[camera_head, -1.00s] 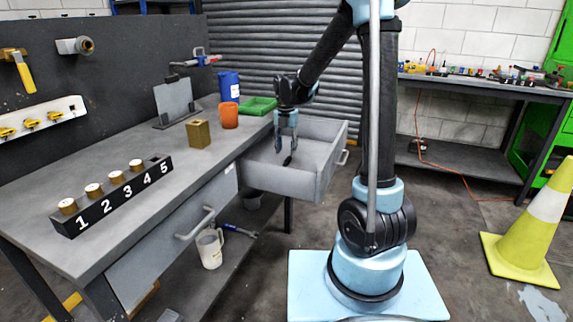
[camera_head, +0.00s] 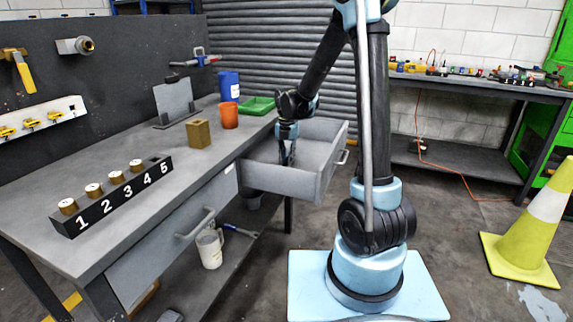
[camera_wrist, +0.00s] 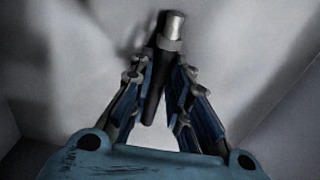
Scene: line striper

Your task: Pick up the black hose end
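The black hose end (camera_wrist: 155,92) shows in the wrist view as a dark tube with a silver metal tip (camera_wrist: 173,26) and a metal collar. It lies in the open grey drawer (camera_head: 283,182) of the workbench. My gripper (camera_wrist: 163,75) is down inside the drawer, with its two blue-padded fingers on either side of the black tube. The left finger is close against the tube, and a gap shows by the right finger, so it looks open. In the head view my gripper (camera_head: 287,153) hides most of the hose end.
The drawer walls stand close around my gripper. A yellow cone (camera_head: 527,235) stands at right.

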